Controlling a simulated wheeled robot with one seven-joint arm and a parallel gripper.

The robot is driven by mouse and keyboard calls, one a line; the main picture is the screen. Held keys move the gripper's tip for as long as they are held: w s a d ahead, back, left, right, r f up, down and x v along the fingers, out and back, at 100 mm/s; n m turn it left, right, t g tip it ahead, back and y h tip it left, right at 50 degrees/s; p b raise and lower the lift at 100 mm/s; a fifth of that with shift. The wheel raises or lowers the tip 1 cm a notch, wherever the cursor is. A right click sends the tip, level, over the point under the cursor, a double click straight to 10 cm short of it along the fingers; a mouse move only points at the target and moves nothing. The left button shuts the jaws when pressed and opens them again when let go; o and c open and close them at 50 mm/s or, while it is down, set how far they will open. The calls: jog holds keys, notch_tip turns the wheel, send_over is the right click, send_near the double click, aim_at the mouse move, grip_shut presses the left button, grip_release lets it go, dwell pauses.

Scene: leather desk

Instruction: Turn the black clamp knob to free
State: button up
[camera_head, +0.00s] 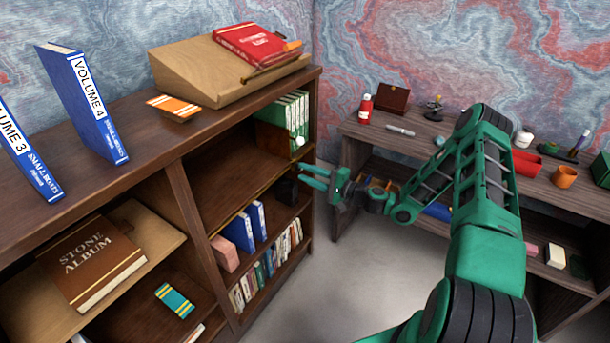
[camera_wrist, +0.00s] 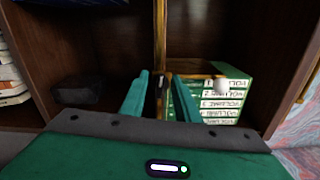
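My gripper (camera_head: 302,176) reaches from the right to the front of the dark wooden bookcase. Its two green fingers are apart, with a gap between the tips. In the wrist view the fingertips (camera_wrist: 159,84) stand on either side of a brass rail (camera_wrist: 160,38). A small dark piece (camera_wrist: 160,79) shows between the tips. It may be the black clamp knob, but it is too small to be sure or to read its setting. I cannot tell if the fingers touch it. A white ball (camera_wrist: 221,86) sits beside the rail, by the green volumes (camera_wrist: 220,102).
The green volumes (camera_head: 294,109) stand in the upper compartment, above my gripper. A black block (camera_head: 287,191) sits on the shelf just below it, also at left in the wrist view (camera_wrist: 80,91). A second desk (camera_head: 352,130) stands behind my arm. Floor (camera_head: 350,275) is clear between them.

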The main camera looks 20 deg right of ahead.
jog(key=v, duration=1)
jog(key=s+a+r+n+g+h, duration=0.2)
jog(key=s+a+n+g, duration=0.1)
jog(key=s+n+g, duration=0.6)
jog(key=s+d+r+m+g+h, duration=0.1)
jog(key=s+d+r+h, duration=0.2)
jog(key=s+r, duration=0.3)
jog(key=s+d+r+m+g+h, duration=0.1)
jog(key=s+r, duration=0.6)
jog(key=s, duration=0.8)
jog(key=s+d+r+m+g+h, duration=0.1)
jog(key=s+d+r+g+h, duration=0.2)
jog(key=s, duration=0.8)
jog(key=d+r+h, duration=0.2)
jog(key=d+r, duration=0.1)
jog(key=r, duration=0.1)
jog(key=shift+s+d+r+m, duration=0.2)
jog(key=shift+s+d+m, duration=0.05)
jog(key=shift+d+m, duration=0.15)
